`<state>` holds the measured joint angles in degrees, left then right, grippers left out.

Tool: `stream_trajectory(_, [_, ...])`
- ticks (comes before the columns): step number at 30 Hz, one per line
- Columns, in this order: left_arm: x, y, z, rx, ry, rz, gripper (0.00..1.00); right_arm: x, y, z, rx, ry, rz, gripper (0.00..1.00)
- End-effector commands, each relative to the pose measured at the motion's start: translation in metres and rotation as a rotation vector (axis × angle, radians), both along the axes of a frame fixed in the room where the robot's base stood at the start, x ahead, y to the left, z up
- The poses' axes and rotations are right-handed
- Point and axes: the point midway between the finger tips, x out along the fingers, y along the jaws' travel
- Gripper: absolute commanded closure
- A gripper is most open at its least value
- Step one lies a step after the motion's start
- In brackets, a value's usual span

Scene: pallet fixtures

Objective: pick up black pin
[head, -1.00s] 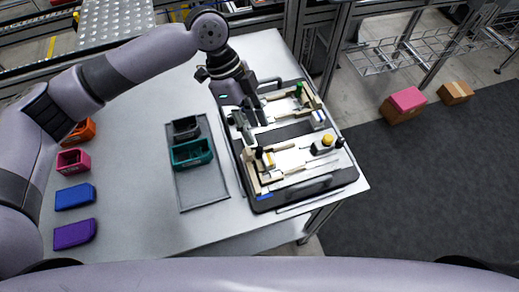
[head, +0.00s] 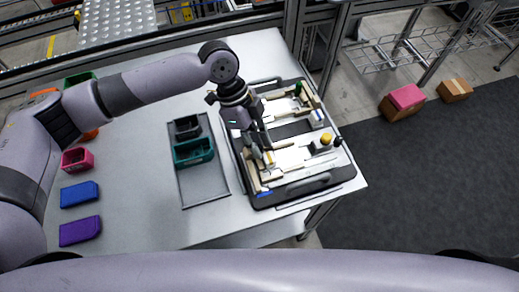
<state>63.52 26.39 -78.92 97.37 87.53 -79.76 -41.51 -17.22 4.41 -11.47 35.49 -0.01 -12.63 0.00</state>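My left gripper (head: 260,151) reaches down over the front left part of the black pallet fixture (head: 322,181). Its fingertips are close to a cream block with a yellow top (head: 269,158). The gripper hides the spot beside that block, and I cannot tell whether its fingers are open or shut on something. A small black pin (head: 337,140) stands upright at the right edge of the fixture, apart from the gripper. My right gripper is not in view.
The fixture also holds a green pin (head: 298,89) and a yellow round part (head: 326,138). Left of it, a grey tray (head: 203,190) holds a teal bin (head: 193,151) and a dark bin (head: 187,126). Pink (head: 77,159), blue (head: 79,194) and purple (head: 80,231) bins stand farther left.

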Motion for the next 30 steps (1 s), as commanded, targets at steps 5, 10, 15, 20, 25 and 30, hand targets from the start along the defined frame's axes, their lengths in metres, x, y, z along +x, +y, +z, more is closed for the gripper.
stream_trajectory(5, [0.0,0.0,0.0,0.0,0.0,0.0,0.91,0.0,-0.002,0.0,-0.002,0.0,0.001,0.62])
stream_trajectory(10, [0.0,0.0,0.0,0.0,0.0,0.0,1.0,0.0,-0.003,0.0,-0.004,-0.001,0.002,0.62])
stream_trajectory(15, [0.0,0.0,0.0,0.0,0.001,0.0,1.0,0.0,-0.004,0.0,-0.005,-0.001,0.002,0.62])
stream_trajectory(20, [0.0,0.0,0.001,0.0,0.001,0.0,1.0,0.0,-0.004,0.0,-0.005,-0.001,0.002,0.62])
stream_trajectory(25, [0.0,0.0,0.009,0.0,0.001,0.0,1.0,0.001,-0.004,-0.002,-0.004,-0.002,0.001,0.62])
stream_trajectory(30, [0.0,0.0,0.031,0.0,-0.002,-0.001,1.0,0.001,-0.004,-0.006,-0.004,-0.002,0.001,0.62])
